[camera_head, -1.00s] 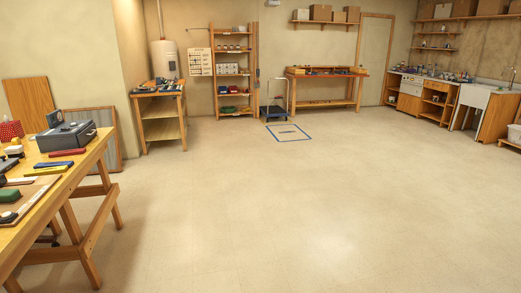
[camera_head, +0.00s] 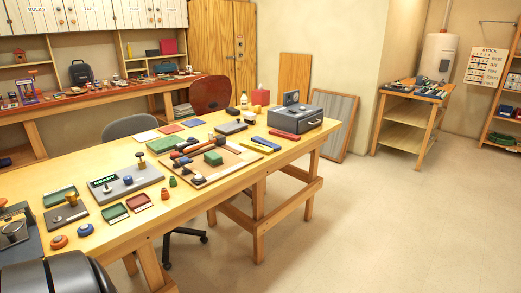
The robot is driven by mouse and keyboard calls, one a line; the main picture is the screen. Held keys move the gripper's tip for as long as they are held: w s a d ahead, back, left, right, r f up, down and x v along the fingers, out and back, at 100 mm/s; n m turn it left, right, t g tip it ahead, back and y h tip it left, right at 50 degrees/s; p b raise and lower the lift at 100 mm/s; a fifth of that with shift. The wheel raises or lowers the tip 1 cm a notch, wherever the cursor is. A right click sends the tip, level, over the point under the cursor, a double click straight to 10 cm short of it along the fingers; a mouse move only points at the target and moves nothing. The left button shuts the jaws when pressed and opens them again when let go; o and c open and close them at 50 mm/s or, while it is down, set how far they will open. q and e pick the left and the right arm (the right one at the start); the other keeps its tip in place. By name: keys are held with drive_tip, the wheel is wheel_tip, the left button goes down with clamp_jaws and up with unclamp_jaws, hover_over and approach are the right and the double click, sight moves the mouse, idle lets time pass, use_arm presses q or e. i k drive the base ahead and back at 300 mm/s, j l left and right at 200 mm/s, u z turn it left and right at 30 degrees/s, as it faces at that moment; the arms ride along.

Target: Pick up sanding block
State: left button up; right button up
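I cannot single out a sanding block for sure at this size. Neither of my grippers is in view.
The long wooden table (camera_head: 285,152) fills the left and middle, with a grey metal box (camera_head: 303,118) at its far end. A dark office chair (camera_head: 133,127) stands behind it. A small workbench (camera_head: 407,112) stands farther back. The floor (camera_head: 400,220) on the right is clear.

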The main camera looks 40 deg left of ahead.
sight(213, 158)
drive_tip(key=i+u, duration=0.35)
drive_tip(key=i+l+u, duration=0.1)
drive_tip(key=i+u, duration=0.25)
drive_tip(key=i, duration=0.2)
drive_tip(key=i+l+u, duration=0.35)
drive_tip(key=i+u, duration=0.25)
drive_tip(key=u, duration=0.15)
drive_tip(key=i+u, duration=0.2)
drive_tip(key=u, duration=0.25)
drive_tip(key=i+l+u, duration=0.2)
drive_tip(key=u, duration=0.2)
drive_tip(key=i+l+u, duration=0.2)
drive_tip(key=u, duration=0.25)
